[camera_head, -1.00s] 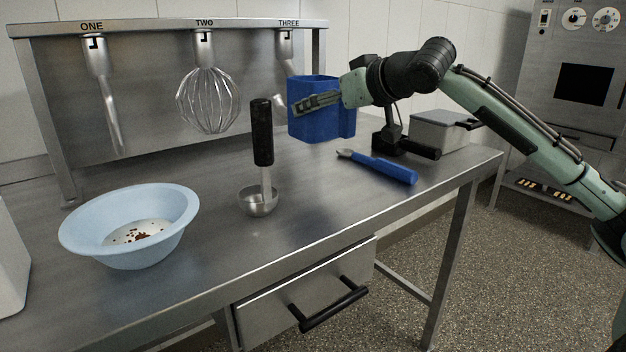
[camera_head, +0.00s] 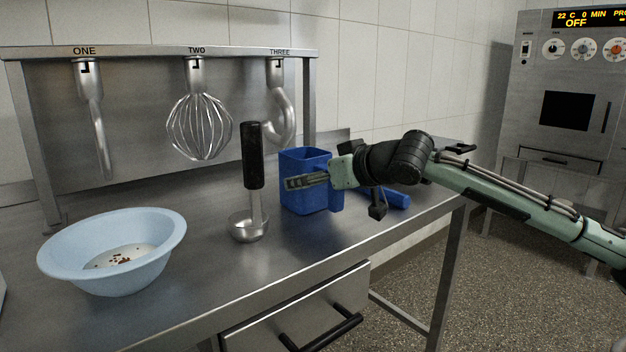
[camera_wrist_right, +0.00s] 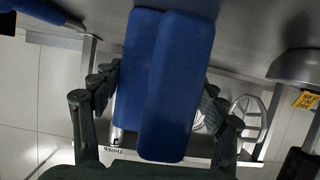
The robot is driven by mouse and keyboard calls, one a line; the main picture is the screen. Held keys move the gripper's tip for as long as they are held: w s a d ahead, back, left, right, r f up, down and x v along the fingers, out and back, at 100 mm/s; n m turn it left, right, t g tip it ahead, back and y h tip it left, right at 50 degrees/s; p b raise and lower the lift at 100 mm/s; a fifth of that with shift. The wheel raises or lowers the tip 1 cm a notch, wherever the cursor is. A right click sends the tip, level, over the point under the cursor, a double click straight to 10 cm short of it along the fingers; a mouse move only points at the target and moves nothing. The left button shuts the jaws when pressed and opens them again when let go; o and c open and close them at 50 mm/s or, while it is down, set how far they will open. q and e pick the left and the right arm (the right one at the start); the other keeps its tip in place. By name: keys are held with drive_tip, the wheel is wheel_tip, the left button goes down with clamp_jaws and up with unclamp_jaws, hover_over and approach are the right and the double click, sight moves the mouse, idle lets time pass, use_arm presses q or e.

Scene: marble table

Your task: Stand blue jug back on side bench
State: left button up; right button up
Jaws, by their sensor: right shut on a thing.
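The blue jug (camera_head: 298,202) is upright on or just above the steel bench (camera_head: 215,285), right of the ladle; I cannot tell whether its base touches. My right gripper (camera_head: 306,182) reaches in from the right and is shut on the jug. In the right wrist view the blue jug (camera_wrist_right: 175,80) fills the space between the dark fingers of the right gripper (camera_wrist_right: 160,115). The jug's far side is hidden there. My left gripper is not in view.
A ladle with a black handle (camera_head: 253,155) stands close left of the jug. A pale blue bowl (camera_head: 110,275) is at the left. A rack holds a whisk (camera_head: 198,125) and hooks behind. A blue-handled tool (camera_head: 396,198) lies right, partly behind my arm.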

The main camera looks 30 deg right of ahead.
drive_tip(key=o, duration=1.2)
drive_tip(key=shift+c, duration=0.2)
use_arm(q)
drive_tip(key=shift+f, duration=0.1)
use_arm(e)
drive_tip(key=shift+f, duration=0.1)
